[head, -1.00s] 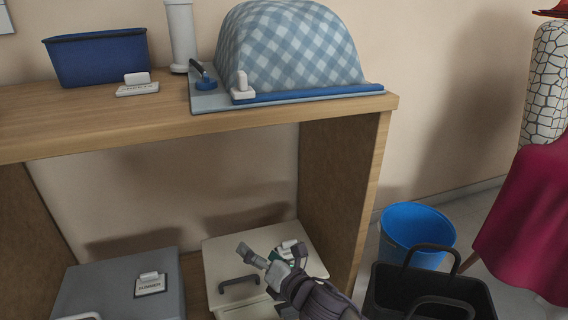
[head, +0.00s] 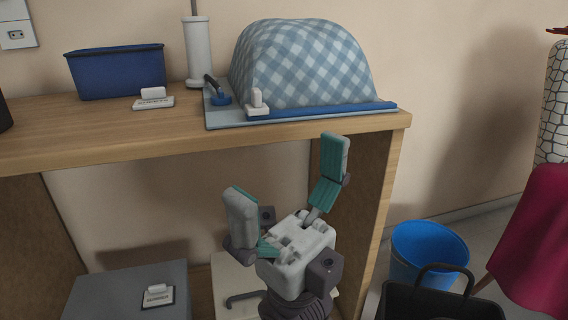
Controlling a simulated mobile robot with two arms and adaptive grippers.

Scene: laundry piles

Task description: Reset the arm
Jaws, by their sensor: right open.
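My right gripper (head: 286,172) is open and empty, its two teal-padded fingers spread and pointing up. It shows in front of the wooden table (head: 60,152), with its fingertips below the tabletop's front edge in the picture. Its wrist covers much of the pale box (head: 229,275) under the table. My left gripper is not in view.
A blue checkered cover (head: 300,62) sits on a tray on the tabletop. A blue bin (head: 118,73) and a white cylinder (head: 198,50) stand left of it. A grey box (head: 110,288) is below. A blue bucket (head: 425,262) and black basket (head: 440,300) stand at right.

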